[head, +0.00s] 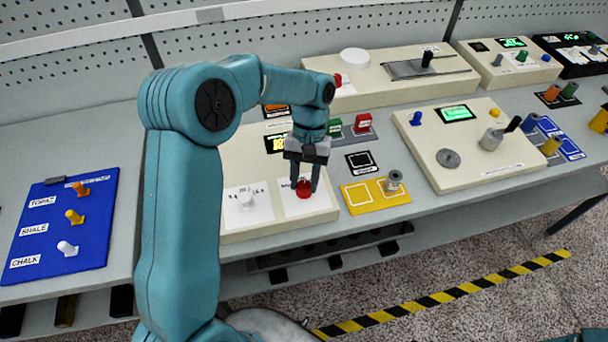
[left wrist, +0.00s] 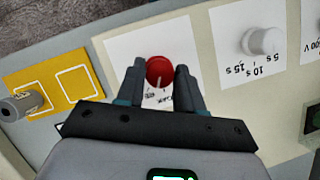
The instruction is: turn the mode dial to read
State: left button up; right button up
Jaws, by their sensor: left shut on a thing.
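The red round mode dial (head: 304,188) sits on a white label card at the front right of a cream panel (head: 265,228). My left gripper (head: 304,184) comes down on it from above, with a finger on each side. In the left wrist view the dial (left wrist: 160,70) is between the two fingers (left wrist: 160,82), and the jaws are shut on it. A pale pointer line on the dial points toward small printed labels at the card's lower edge in that view. The labels are partly hidden and too small to read. My right gripper does not show.
A white knob (head: 245,199) with a time scale is left of the dial. A yellow plate (head: 357,199) with a grey spindle (head: 393,181) is to the right. A blue board (head: 62,222) with several pegs lies far left. Other panels stand at the back right.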

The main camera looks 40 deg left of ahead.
pick_arm(q)
jog(key=shift+w+d+r+m+y, duration=0.1)
jog(key=shift+m+y, duration=0.6)
jog(key=shift+m, duration=1.1)
jog(key=o, duration=1)
jog(key=shift+w+r, duration=0.1)
jog(key=shift+r, duration=0.1)
jog(key=p+v, duration=0.1)
jog(key=v, duration=1.4)
jog(key=shift+w+r, duration=0.25)
jog(key=shift+r, duration=0.1)
jog(key=shift+s+d, duration=0.1)
